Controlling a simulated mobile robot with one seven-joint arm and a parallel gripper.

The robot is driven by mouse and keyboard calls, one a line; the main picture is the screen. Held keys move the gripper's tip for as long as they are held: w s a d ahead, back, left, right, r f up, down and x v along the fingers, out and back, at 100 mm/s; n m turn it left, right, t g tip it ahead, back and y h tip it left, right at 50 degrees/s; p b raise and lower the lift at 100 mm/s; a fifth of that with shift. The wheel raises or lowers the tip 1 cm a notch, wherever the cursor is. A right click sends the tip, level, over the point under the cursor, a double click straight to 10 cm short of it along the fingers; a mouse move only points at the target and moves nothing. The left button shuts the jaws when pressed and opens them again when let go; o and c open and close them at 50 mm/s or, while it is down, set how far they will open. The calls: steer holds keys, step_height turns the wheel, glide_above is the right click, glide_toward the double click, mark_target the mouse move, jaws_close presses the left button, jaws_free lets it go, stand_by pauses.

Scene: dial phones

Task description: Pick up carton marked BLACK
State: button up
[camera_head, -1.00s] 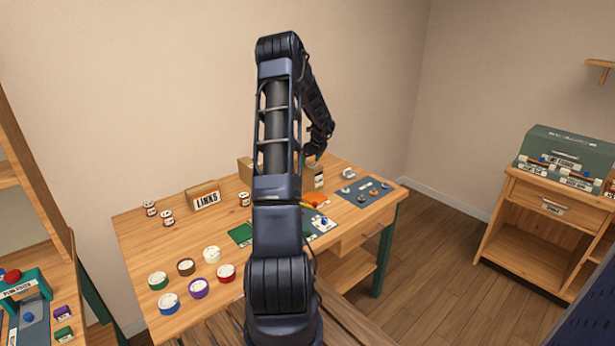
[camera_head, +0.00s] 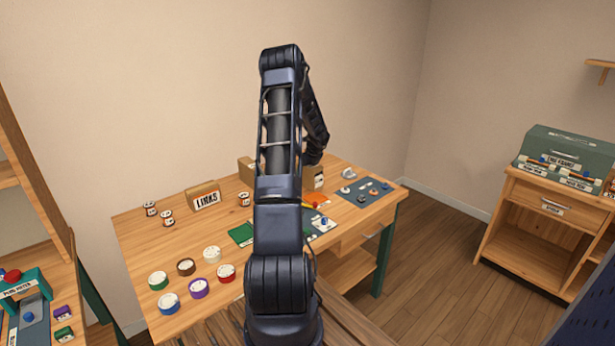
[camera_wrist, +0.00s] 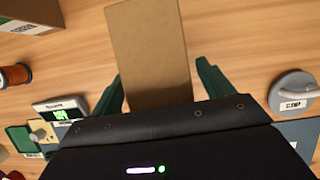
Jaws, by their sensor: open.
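A tall brown carton (camera_wrist: 150,55) stands between the two green fingers of my gripper (camera_wrist: 160,85) in the wrist view. The fingers are open, one on each side of it, with a gap visible at least on the right. Its lower end is hidden behind my gripper body. No lettering shows on it from here. In the head view a carton with a white label (camera_head: 319,181) stands just right of my arm, partly hidden, and appears to be the same one. Its label is too small to read. My fingertips are hidden there.
Another brown box (camera_wrist: 25,10) lies at upper left in the wrist view. A thread spool (camera_wrist: 15,76) and a small display device (camera_wrist: 62,108) are on the left, a round grey labelled object (camera_wrist: 293,94) on the right. A LINKS box (camera_head: 203,197) stands left on the table.

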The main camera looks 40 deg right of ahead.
steer(key=shift+f, duration=0.25)
stand_by(0.4)
steer(key=c, duration=1.3)
